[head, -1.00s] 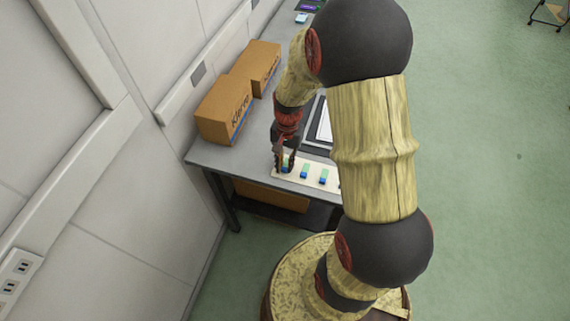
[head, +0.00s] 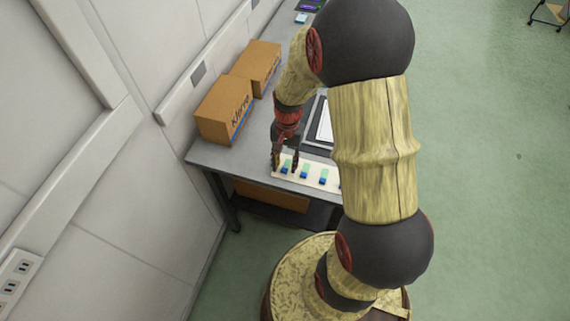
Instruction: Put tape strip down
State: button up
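Several small green-and-blue pieces, which look like tape strips, sit in a row on a long cream board (head: 313,184) at the near end of the grey table. The leftmost strip (head: 285,168) lies between the fingers of my gripper (head: 285,164). The fingers are spread, one on each side of that strip, with visible space around it. The middle strip (head: 303,172) and the right strip (head: 322,178) are to the right of my gripper. My arm hides the right end of the board.
Two brown cardboard boxes, one nearer (head: 225,110) and one farther (head: 257,66), stand along the wall on the grey table (head: 212,156). A dark-framed white sheet (head: 324,121) lies behind the board, partly hidden by my arm. A bare patch of table is left of the board.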

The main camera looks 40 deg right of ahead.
notch_tip(320, 180, up, 11)
jog(key=w+d+p, duration=0.1)
jog(key=p, duration=0.2)
notch_tip(320, 180, up, 13)
jog(key=n+t+h, duration=0.1)
jog(key=n+t, duration=0.2)
jog(key=n, duration=0.1)
send_over(286, 166)
jog(key=s+a, duration=0.4)
jog(key=a, duration=0.3)
jog(key=s+a+r+n+t, duration=0.3)
jog(key=s+a+r+n, duration=0.3)
jog(key=s+r, duration=0.2)
jog(key=shift+s+t, duration=0.3)
jog(key=shift+s, duration=0.4)
jog(key=shift+r, duration=0.1)
